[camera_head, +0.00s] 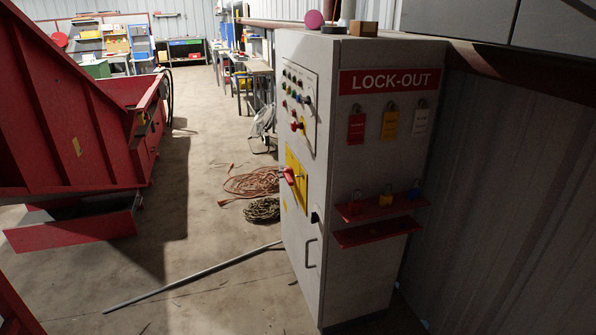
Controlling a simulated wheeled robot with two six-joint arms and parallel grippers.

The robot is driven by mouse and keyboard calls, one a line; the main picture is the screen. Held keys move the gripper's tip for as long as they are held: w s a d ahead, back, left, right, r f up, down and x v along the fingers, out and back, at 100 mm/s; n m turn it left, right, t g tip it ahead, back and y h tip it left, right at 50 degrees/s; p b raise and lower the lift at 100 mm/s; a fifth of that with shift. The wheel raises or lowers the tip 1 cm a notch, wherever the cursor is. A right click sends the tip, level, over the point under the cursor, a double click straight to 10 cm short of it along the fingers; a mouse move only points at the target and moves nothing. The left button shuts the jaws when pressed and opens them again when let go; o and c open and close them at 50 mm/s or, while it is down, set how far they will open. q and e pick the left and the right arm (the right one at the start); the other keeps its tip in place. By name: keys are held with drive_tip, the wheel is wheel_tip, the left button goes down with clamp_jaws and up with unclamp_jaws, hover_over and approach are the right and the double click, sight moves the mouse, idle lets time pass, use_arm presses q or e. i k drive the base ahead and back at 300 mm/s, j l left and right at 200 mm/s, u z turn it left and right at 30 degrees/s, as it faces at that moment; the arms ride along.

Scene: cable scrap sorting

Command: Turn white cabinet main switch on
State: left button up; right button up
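The white cabinet (375,262) stands right of the middle, with its front turned to the left and a red "LOCK-OUT" sign (390,81) on the side facing me. A red rotary switch handle (289,175) sits on a yellow plate (297,182) on the cabinet front, seen at a steep angle. I cannot tell its exact setting. Above it is a panel (300,98) with several coloured buttons and knobs. A black latch (315,217) and a grey door handle (310,253) are lower down. Neither of my grippers shows in this view.
A grey pole (195,279) lies on the floor before the cabinet. Coiled orange cable (254,182) and a darker coil (262,209) lie behind it. A large red machine (70,120) fills the left. Padlocks hang above and stand on red shelves (382,207). The floor between is mostly clear.

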sight(288, 173)
drive_tip(key=i+z, duration=0.25)
drive_tip(key=z, duration=0.2)
drive_tip(key=i+j+z, duration=0.2)
drive_tip(key=z, duration=0.2)
